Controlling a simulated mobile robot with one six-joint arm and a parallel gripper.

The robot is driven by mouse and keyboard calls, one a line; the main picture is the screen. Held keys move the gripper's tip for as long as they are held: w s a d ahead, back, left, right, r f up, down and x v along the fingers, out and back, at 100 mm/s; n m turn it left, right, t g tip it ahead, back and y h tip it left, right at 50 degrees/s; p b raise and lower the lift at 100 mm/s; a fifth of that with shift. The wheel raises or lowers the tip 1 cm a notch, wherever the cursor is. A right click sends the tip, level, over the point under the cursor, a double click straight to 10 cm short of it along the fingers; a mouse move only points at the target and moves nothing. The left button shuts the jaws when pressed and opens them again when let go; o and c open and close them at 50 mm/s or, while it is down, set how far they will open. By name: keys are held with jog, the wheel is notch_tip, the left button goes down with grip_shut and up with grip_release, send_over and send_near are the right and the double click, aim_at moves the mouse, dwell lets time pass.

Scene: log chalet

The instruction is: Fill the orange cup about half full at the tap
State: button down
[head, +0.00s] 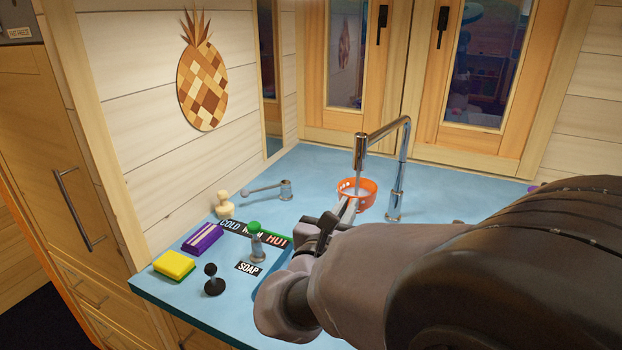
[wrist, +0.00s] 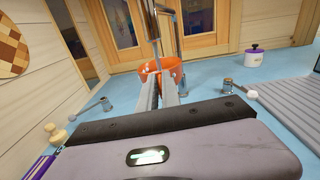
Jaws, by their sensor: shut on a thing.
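The orange cup (head: 368,187) is upright under the spout of the chrome tap (head: 403,160), with pale marks along its rim. My gripper (head: 346,210) is shut on the near side of the cup. In the wrist view both fingers reach to the cup (wrist: 173,71). A thin pale vertical streak, which looks like running water, shows between the spout and the cup. I cannot tell the water level inside. A lever with a pale ball end (head: 265,188) stands left of the tap. A green-topped control (head: 256,232) stands by the COLD, WARM, HOT label.
On the blue counter (head: 315,165) at left are a yellow sponge (head: 174,265), a purple packet (head: 202,238), a black knob (head: 214,280) and a cream knob (head: 223,204). A white pot (wrist: 255,61) and a grey ribbed rack (wrist: 290,98) are at right. Windows close off the back.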

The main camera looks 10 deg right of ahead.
dwell(0.4)
jog(key=v, duration=0.7)
jog(key=shift+s, duration=0.2)
jog(key=s+a+r+p, duration=0.2)
jog(key=a+r+p, duration=0.1)
jog(key=a+p, duration=0.2)
jog(key=a, duration=0.2)
jog(key=shift+s+a, duration=0.35)
